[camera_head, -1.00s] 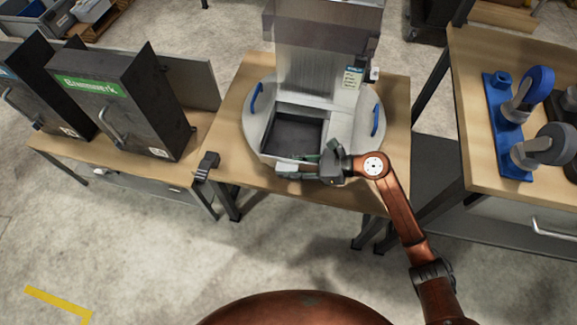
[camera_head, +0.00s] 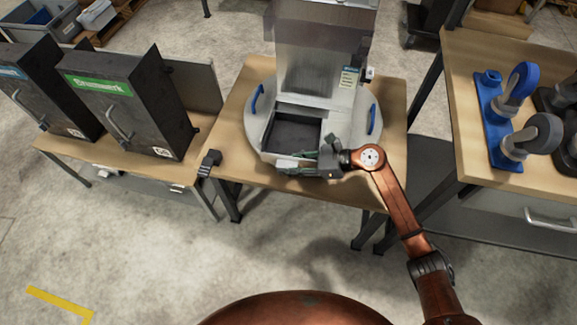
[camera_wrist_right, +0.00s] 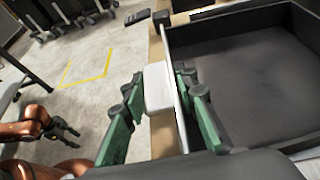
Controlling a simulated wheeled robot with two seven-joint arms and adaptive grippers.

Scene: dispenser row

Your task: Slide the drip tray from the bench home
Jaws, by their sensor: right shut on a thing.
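The drip tray (camera_head: 291,134) is a dark, open, shallow box with a light front. It sits in the front of the silver dispenser (camera_head: 310,75), its front end near the bench's front edge. My right gripper (camera_head: 303,164) is shut on the pale handle block on the tray's front. In the right wrist view, the green fingers (camera_wrist_right: 158,95) lie on both sides of this block, and the empty tray interior (camera_wrist_right: 245,80) shows beside them. My left gripper (camera_wrist_right: 66,130) shows small and apart from the tray in the right wrist view, its fingers spread and empty.
The wooden bench (camera_head: 235,130) carries the dispenser on a round base with blue handles (camera_head: 256,99). A dark clamp-like block (camera_head: 209,162) sits at the bench's left corner. A right-hand table (camera_head: 470,130) holds blue and grey fittings.

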